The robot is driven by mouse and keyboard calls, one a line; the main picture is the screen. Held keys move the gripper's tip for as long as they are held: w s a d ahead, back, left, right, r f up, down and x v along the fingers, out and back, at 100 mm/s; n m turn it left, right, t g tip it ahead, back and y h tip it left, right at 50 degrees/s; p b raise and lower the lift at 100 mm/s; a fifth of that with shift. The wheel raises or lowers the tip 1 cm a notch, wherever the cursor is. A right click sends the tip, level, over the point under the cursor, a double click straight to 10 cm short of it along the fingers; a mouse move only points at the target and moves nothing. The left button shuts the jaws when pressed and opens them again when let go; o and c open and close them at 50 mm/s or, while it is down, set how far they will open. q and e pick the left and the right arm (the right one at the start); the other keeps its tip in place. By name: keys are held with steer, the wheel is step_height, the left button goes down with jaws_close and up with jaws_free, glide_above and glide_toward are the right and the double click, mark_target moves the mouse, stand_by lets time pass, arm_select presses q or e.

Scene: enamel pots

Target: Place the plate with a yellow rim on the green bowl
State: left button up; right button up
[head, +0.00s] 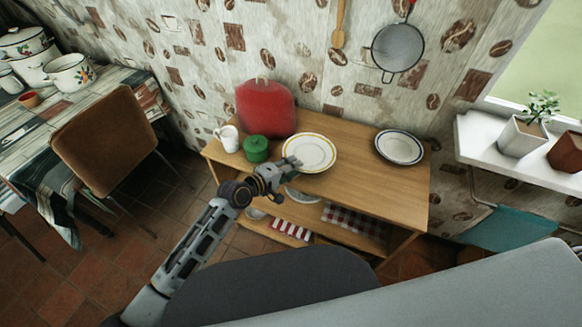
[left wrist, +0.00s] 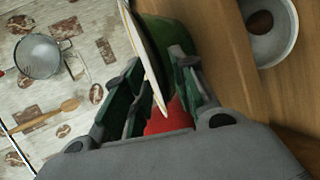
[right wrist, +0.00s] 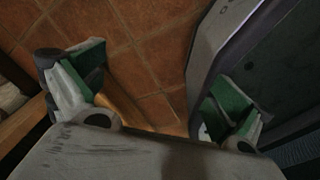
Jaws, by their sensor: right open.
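The plate with a yellow rim (head: 309,153) is white and stays to the right of the green bowl (head: 256,149) in the head view. My left gripper (head: 290,164) is at its lower left edge. In the left wrist view the plate (left wrist: 146,50) is seen edge-on between the fingers of my left gripper (left wrist: 154,75), which appear shut on its rim. The plate appears raised above the table, with the green bowl (left wrist: 165,35) partly hidden beyond. My right gripper (right wrist: 157,85) is open and empty above the tiled floor, outside the head view.
A red rounded object (head: 266,108) and a white mug (head: 227,138) stand near the green bowl. A blue-rimmed plate (head: 399,147) lies at the right of the wooden table (head: 362,180). The table middle is bare. A chair (head: 107,135) stands at left.

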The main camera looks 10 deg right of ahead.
arm_select(q)
steer(key=shift+r, duration=0.1)
steer(key=shift+r+p, duration=0.35)
steer(key=shift+r, duration=0.35)
steer(key=v, duration=1.2)
steer(key=shift+w+f, duration=0.1)
stand_by(0.3)
